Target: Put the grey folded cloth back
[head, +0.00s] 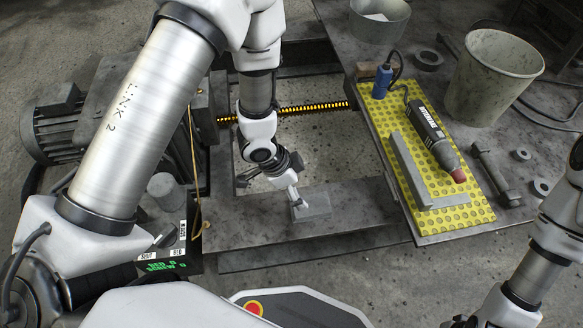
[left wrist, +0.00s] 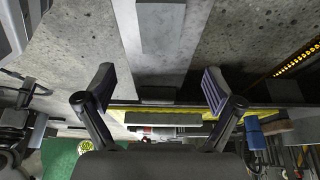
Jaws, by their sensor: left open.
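The grey folded cloth appears as a small flat grey block (head: 311,205) on the dark front ledge of the bench in the head view. In the left wrist view it seems to be the lighter grey rectangle (left wrist: 160,28) on the ledge strip.
A yellow dotted mat (head: 468,210) holds a polishing tool (head: 430,128) and a grey L-shaped piece (head: 407,168). A bucket (head: 492,80), a round tin (head: 378,20), a bolt (head: 494,175) and rings stand around it. A motor (head: 66,125) and control box (head: 165,252) are at left.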

